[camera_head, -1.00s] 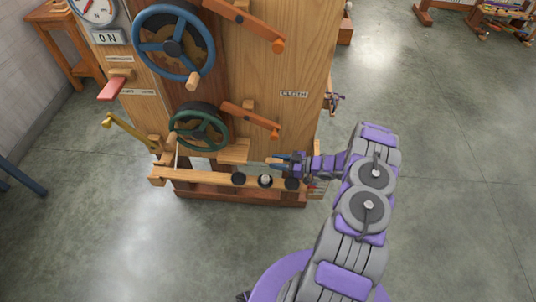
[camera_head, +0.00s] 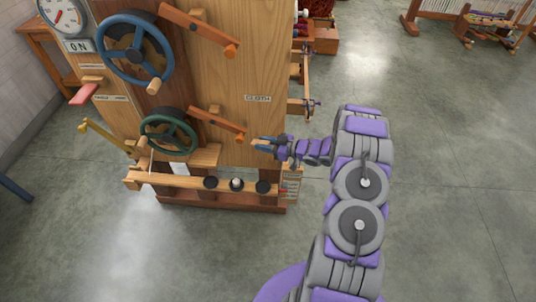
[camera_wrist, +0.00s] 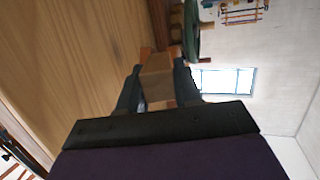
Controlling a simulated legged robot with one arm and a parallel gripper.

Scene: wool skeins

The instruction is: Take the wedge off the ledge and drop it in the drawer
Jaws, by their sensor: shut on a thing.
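My gripper (camera_head: 266,143) is shut on a small wooden wedge. The wedge (camera_wrist: 158,80) shows between the two dark fingers in the wrist view. In the head view it is small and partly hidden by the fingers. The gripper is in front of the cabinet's lower right, below the CLOTH label. The ledge (camera_head: 203,157) is a pale wooden shelf under the green wheel, left of the gripper. A long wooden bar with round knobs (camera_head: 195,182) runs low across the cabinet front. I cannot tell whether it is the drawer's front; no open drawer interior is clear.
The wooden cabinet (camera_head: 225,80) carries a blue handwheel (camera_head: 135,48), a green handwheel (camera_head: 168,132) and orange levers (camera_head: 218,122) that stick out near the gripper. A brass lever (camera_head: 103,138) is at the left.

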